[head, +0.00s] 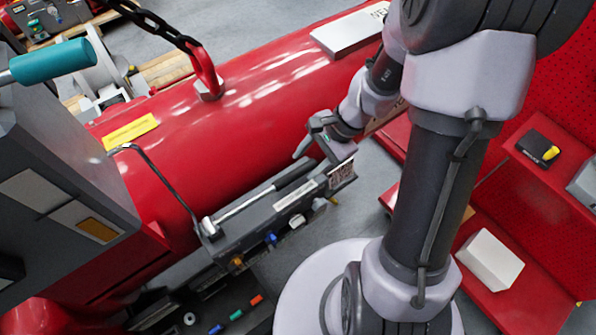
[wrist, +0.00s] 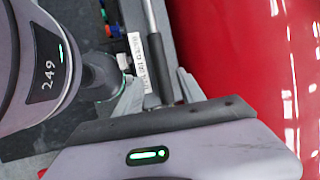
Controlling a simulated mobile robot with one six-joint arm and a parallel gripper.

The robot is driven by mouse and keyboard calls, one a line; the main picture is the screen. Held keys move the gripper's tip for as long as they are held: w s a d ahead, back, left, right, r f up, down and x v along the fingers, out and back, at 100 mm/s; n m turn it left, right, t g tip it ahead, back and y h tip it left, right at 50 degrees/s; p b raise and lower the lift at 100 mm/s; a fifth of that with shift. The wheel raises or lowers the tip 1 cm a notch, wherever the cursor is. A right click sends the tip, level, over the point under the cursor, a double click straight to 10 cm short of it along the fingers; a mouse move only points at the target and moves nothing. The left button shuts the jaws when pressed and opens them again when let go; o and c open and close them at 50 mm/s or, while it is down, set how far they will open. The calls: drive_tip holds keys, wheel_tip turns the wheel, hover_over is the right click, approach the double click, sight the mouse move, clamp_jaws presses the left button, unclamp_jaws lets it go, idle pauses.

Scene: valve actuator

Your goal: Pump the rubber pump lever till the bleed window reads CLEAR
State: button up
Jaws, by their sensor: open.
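The pump lever is a silver rod with a dark rubber grip (head: 293,173), lying low along the top of a dark grey pump body (head: 262,218). In the wrist view the dark grip (wrist: 153,72) runs between the two fingers of my gripper (wrist: 161,84), which is open; I cannot tell whether either finger touches it. In the head view my gripper (head: 316,154) is at the grip's far end. A white printed label (wrist: 136,58) is beside the lever in the wrist view. I cannot make out the bleed window or its reading.
A large red cylinder (head: 250,110) lies behind the pump. A grey box (head: 60,160) with a teal handle (head: 52,62) stands at left. A thin bent pipe (head: 165,175) joins the pump's near end. Small coloured fittings (head: 271,238) line the pump's front. Red shelves (head: 520,220) stand at right.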

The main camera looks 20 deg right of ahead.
sight(297, 172)
drive_tip(key=b+x, duration=0.1)
drive_tip(key=x, duration=0.4)
drive_tip(key=shift+w+a+f, duration=0.1)
clamp_jaws()
idle(1.2)
